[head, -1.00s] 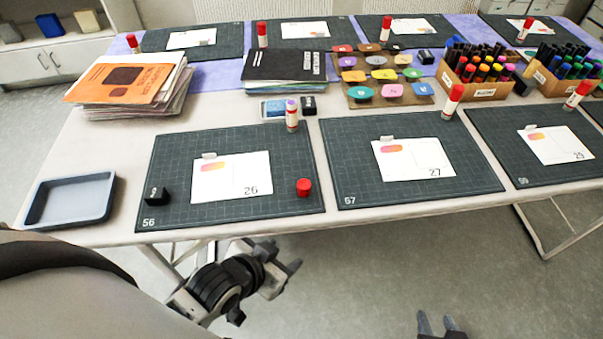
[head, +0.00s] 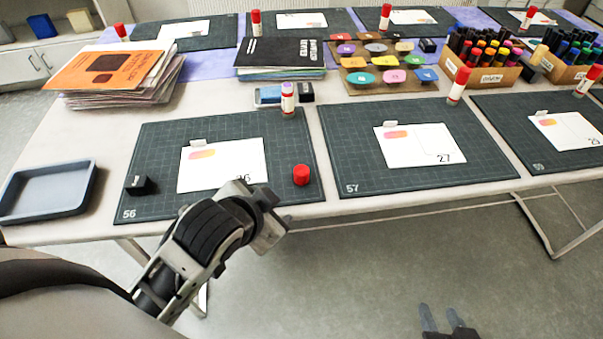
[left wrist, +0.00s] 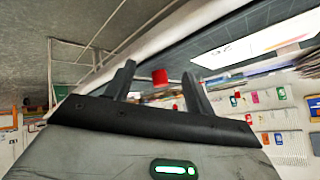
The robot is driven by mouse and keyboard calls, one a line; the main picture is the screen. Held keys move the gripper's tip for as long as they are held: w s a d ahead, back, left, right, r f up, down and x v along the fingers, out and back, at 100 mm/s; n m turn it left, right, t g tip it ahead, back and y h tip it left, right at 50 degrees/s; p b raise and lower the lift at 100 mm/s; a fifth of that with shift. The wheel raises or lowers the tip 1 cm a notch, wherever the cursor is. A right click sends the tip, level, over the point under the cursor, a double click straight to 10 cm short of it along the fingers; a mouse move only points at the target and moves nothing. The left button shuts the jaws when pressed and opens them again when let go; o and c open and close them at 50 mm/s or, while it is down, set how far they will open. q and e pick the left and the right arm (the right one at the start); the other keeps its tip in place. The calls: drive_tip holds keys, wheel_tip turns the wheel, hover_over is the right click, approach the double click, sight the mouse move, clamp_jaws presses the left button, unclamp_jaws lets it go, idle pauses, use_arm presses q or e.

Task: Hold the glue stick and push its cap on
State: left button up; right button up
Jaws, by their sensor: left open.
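The uncapped glue stick (head: 288,98) stands upright at the back edge of mat 56, a white tube with a red band. Its red cap (head: 301,175) sits on the mat's front right part. My left gripper (head: 274,222) is at the table's front edge, just in front of and left of the cap, and apart from it. In the left wrist view its fingers (left wrist: 158,88) are open, and the red cap (left wrist: 160,77) shows beyond the gap between them. My right gripper (head: 446,322) is low at the bottom, off the table, fingers apart and empty.
Mat 56 (head: 150,150) also holds a printed card (head: 215,165) and a small black block (head: 138,185). A grey tray (head: 85,190) lies left of it. Blue and black items (head: 268,95) lie beside the glue stick. Mat 57 (head: 350,180) is right, with a capped glue stick (head: 459,85).

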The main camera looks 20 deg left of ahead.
sight(304, 170)
use_arm(q)
drive_tip(key=w+d+r+m+t+h, duration=0.3)
drive_tip(key=w+d+r+m+t, duration=0.25)
drive_tip(key=r, duration=0.45)
drive_tip(key=w+d+r+m+t+h, duration=0.35)
drive_tip(key=w+r+m+t, duration=0.3)
drive_tip(key=r, duration=0.35)
drive_tip(key=s+d+r+m+g+h, duration=0.25)
drive_tip(key=d+r+m+h, duration=0.45)
drive_tip(key=m+h, duration=0.45)
drive_tip(key=s+d+m+g+h, duration=0.2)
drive_tip(key=s+d+m+g, duration=0.15)
drive_tip(key=m+g, duration=0.6)
drive_tip(key=s+d+m+g+h, duration=0.15)
drive_tip(key=d+m+g, duration=0.4)
drive_tip(key=m, duration=0.75)
drive_tip(key=w+a+f+m+g+y, duration=0.1)
drive_tip(key=a+f+m+g+y, duration=0.45)
drive_tip(key=f+m+y, duration=0.6)
drive_tip(key=w+a+m+y, duration=0.1)
drive_tip(key=w+a+y, duration=0.1)
drive_tip(key=a, duration=0.4)
drive_tip(key=w+a+m+t+y, duration=0.1)
drive_tip(key=w+a+y, duration=0.1)
drive_tip(key=a+y, duration=0.2)
drive_tip(key=w+a+f+m+t+y, duration=0.1)
drive_tip(key=w+a+y, duration=0.1)
drive_tip(key=a, duration=0.6)
drive_tip(key=shift+y, duration=0.8)
